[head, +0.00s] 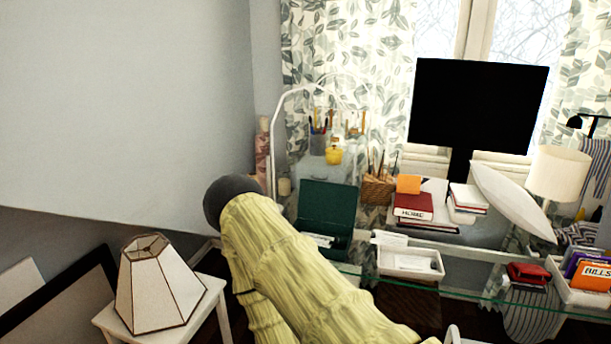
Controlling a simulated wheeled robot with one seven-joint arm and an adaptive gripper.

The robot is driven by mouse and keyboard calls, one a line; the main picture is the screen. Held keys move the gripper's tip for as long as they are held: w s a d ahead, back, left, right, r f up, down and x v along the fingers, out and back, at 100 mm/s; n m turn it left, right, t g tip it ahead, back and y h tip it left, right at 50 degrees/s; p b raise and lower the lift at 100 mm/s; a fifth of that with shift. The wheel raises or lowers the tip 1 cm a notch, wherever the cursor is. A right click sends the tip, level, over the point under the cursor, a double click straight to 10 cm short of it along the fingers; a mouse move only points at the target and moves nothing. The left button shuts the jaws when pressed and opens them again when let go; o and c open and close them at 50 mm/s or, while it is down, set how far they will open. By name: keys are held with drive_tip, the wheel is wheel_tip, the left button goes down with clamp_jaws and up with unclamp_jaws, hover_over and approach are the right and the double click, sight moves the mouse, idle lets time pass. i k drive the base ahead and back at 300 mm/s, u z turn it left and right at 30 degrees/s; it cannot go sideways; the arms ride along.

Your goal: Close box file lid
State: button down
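A dark green box file (328,203) stands on the glass desk, left of the middle in the head view. Its lid is raised and leans back, nearly upright. White papers (318,240) show low in its open front. A large pale yellow, wrinkled sleeve-like form with a dark grey round end, which looks like my arm, rises in front of the desk. It covers the box file's lower left part. My gripper cannot be made out in this view.
A white tray (410,274) sits right of the box file. Books (412,206), a pencil basket (378,190), a monitor (478,105) and a white lamp (558,174) stand farther right. A lampshade (150,290) rests on a small white table at lower left.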

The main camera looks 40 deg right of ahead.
sight(318, 200)
drive_tip(key=z, duration=0.2)
drive_tip(key=i, duration=0.95)
drive_tip(key=z, duration=0.45)
